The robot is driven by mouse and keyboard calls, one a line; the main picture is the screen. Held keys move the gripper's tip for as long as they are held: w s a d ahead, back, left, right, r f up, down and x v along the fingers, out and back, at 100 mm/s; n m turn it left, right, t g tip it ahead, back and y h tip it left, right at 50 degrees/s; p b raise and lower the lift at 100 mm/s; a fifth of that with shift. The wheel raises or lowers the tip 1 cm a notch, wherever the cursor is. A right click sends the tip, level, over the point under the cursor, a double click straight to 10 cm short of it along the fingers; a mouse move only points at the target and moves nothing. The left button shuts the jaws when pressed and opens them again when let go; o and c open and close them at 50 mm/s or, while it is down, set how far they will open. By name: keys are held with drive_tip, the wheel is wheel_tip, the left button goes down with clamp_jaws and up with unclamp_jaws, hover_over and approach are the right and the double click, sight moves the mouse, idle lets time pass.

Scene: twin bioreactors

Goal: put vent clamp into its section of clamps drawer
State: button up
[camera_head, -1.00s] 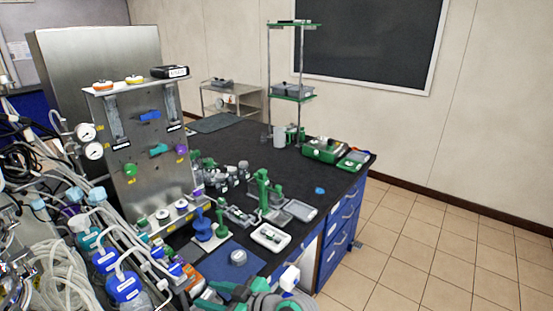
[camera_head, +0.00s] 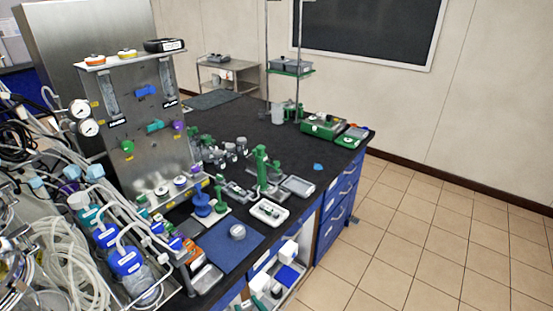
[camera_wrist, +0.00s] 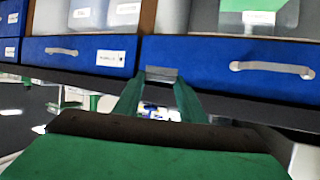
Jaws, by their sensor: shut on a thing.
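In the wrist view, my gripper (camera_wrist: 161,84) is green, with its two fingers reaching forward and converging on a small grey piece (camera_wrist: 161,73). I cannot tell from its shape whether this is the vent clamp. The right drawer front (camera_wrist: 210,55) has a grey bar handle (camera_wrist: 272,68). The left drawer front (camera_wrist: 80,45) has a handle and a white label too blurred to read. I cannot identify the clamps drawer or its sections. My gripper is out of the head view.
In the head view, a pulled-out drawer or shelf (camera_head: 287,293) with white and blue items shows below the bench's near edge. The black bench (camera_head: 330,160) carries a blue mat (camera_head: 222,252), a white tray (camera_head: 284,213) and several green-grey devices. The tiled floor at right is clear.

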drive_tip(key=s+d+f+m+t+h, duration=0.1)
drive_tip(key=d+f+m+h, duration=0.2)
drive_tip(key=f, duration=0.5)
drive_tip(key=s+d+f+m+t+h, duration=0.1)
drive_tip(key=d+f+m+h, duration=0.2)
drive_tip(key=f, duration=0.6)
drive_tip(key=shift+d+h, duration=0.5)
drive_tip(key=shift+d, duration=0.55)
